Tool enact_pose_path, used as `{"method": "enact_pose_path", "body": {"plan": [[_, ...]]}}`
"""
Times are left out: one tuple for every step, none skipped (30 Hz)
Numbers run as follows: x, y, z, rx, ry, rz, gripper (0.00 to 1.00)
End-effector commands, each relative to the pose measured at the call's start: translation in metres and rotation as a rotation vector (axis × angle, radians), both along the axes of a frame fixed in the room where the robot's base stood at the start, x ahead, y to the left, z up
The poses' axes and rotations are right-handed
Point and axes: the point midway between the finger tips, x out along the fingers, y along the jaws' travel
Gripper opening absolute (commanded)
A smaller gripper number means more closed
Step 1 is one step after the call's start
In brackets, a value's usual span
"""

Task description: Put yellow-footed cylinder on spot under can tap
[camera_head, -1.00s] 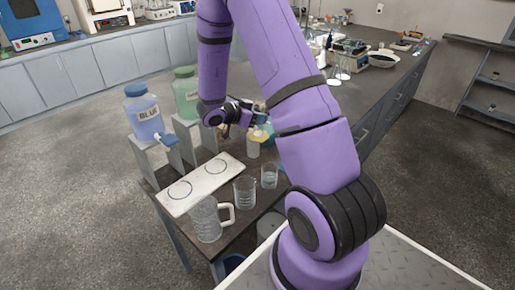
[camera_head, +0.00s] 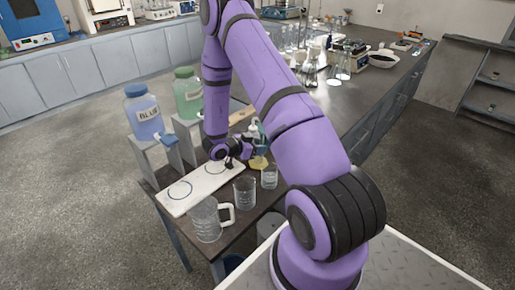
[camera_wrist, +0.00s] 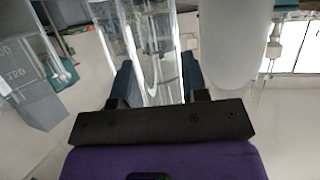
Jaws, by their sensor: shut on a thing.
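My gripper (camera_head: 246,155) is shut on the clear glass cylinder. In the wrist view the cylinder (camera_wrist: 150,45) stands between the two fingers. Its yellow foot (camera_head: 258,163) shows in the head view beside the fingers, to the right of the white board (camera_head: 205,186). The cylinder looks about upright; whether its foot touches anything I cannot tell. The board bears two ringed spots, the left one (camera_head: 180,190) below the blue can (camera_head: 143,112) and its tap (camera_head: 169,139).
A glass jug (camera_head: 207,220) and two beakers (camera_head: 245,191) (camera_head: 269,177) stand along the board's near side, close to my gripper. A whitish rounded thing (camera_wrist: 235,50) is close right of the cylinder in the wrist view. Grey stands (camera_head: 152,158) hold the cans.

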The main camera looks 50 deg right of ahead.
Motion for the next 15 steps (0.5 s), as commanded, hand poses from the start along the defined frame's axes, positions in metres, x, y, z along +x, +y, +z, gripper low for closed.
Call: {"method": "enact_pose_path", "body": {"plan": [[-0.0002, 0.0002, -0.0046, 0.0, 0.0, -0.001, 0.0], [0.0, 0.0002, -0.0058, 0.0, -0.001, 0.0, 0.0], [0.0002, 0.0003, -0.0063, 0.0, -0.001, 0.0, 0.0], [0.0003, 0.0003, -0.0061, -0.001, -0.002, 0.0, 0.0], [0.0003, 0.0003, -0.0059, -0.001, -0.002, 0.0, 0.0], [0.0003, 0.0003, -0.0058, -0.001, -0.002, 0.0, 0.0], [0.0002, 0.0003, -0.0058, 0.0, -0.001, 0.001, 0.0], [0.0002, 0.0003, -0.0058, 0.0, -0.001, 0.001, 0.0], [0.0002, 0.0003, -0.0059, 0.0, -0.001, 0.001, 0.0], [0.0002, 0.0003, -0.0063, 0.0, -0.001, 0.001, 0.0], [0.0001, 0.0003, -0.007, 0.0, -0.001, 0.001, 0.0], [0.0001, 0.0003, -0.0082, 0.0, 0.0, 0.0, 0.0], [-0.0001, 0.0002, -0.009, 0.0, 0.0, 0.0, 0.0], [-0.0001, 0.0001, -0.0091, 0.0, 0.0, 0.0, 0.45], [-0.0001, 0.0001, -0.0088, 0.001, -0.001, 0.0, 0.51]]}}
